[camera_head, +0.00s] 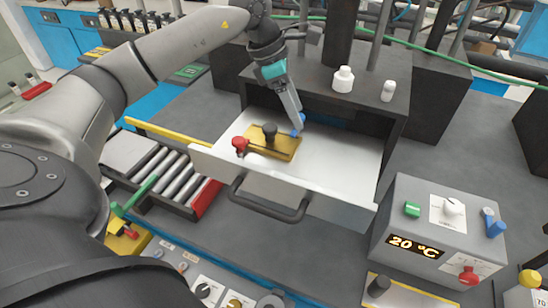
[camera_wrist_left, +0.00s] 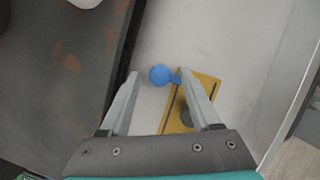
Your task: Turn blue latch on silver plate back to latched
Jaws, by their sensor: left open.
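The blue latch (camera_head: 295,133) is at the right end of a gold-yellow plate (camera_head: 284,151), which lies in an open silver drawer (camera_head: 335,165). The wrist view shows the latch's round blue knob (camera_wrist_left: 159,75) with a short arm reaching to the plate (camera_wrist_left: 207,88). A black knob (camera_head: 269,129) stands on the plate. A red latch (camera_head: 240,144) is at its left end. My left gripper (camera_head: 299,122) points down at the blue latch. In the wrist view its open fingers (camera_wrist_left: 159,78) are on either side of the blue knob. I cannot tell whether they touch it.
A dark cabinet surrounds the drawer, with a white bottle (camera_head: 343,79) and a smaller white bottle (camera_head: 388,91) on top. The drawer handle (camera_head: 268,205) juts out in front. A grey control box (camera_head: 440,230) stands at the right.

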